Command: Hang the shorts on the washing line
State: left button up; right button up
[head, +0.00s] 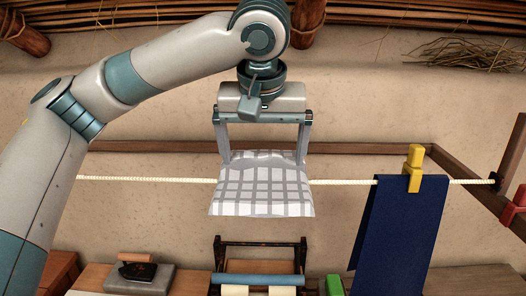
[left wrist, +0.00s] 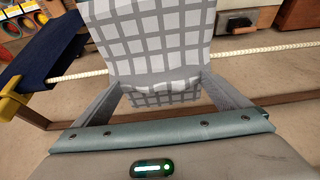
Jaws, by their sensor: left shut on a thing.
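A white cloth with a grey check, seemingly the shorts (head: 262,190), is in my left gripper (head: 265,158) at the middle of the head view. Its leg shape cannot be made out. The gripper points down, its two fingers shut on the cloth's upper part. The cloth is at the pale washing line (head: 140,179) and hides a stretch of it. In the left wrist view, the shorts (left wrist: 152,38) show a large panel and a smaller one by the fingers (left wrist: 162,80), with the line (left wrist: 262,50) passing behind. Whether the line bears the cloth cannot be told. My right gripper is not in view.
A dark blue cloth (head: 396,235) hangs on the line at right under a yellow peg (head: 413,168). A wooden frame (head: 440,160) carries the line. A red peg (head: 515,204) is at the right edge. Below are an iron (head: 137,268) and a dark rack (head: 260,243). The line's left stretch is free.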

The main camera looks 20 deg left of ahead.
aim_at(263, 169)
pick_arm(q)
jog(key=shift+f+b, duration=0.6)
jog(key=shift+f, duration=0.75)
jog(key=shift+s+f, duration=0.15)
